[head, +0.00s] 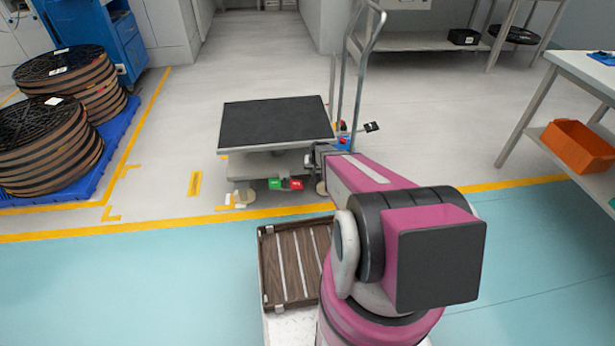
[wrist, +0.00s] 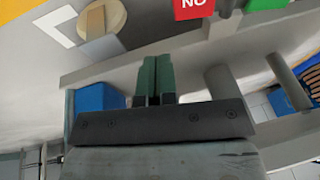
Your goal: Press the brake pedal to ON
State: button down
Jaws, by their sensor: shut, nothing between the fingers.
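A cart (head: 277,122) with a black top stands ahead. Low on its front are a green pedal (head: 275,183) and a red pedal (head: 293,184), side by side. In the wrist view, which looks upside down, the red pedal (wrist: 193,8) carries white letters reading "ON" inverted, and the green pedal (wrist: 265,4) is cut by the top edge. My gripper (wrist: 155,62) is shut and empty, its dark green fingers together. It is apart from the pedals in the wrist view. In the head view my arm reaches to the cart's right front, and the fingertips are not clear.
The cart's tall metal handle (head: 362,75) rises at its right. A wooden slatted tray (head: 262,275) lies nearer me. Stacked reels (head: 45,150) sit on a blue pallet at left. A table with an orange bin (head: 578,147) stands at right.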

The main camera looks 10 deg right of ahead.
jog(key=shift+d+v, duration=0.15)
jog(key=shift+v, duration=0.55)
jog(key=shift+d+v, duration=0.15)
jog(key=shift+v, duration=0.6)
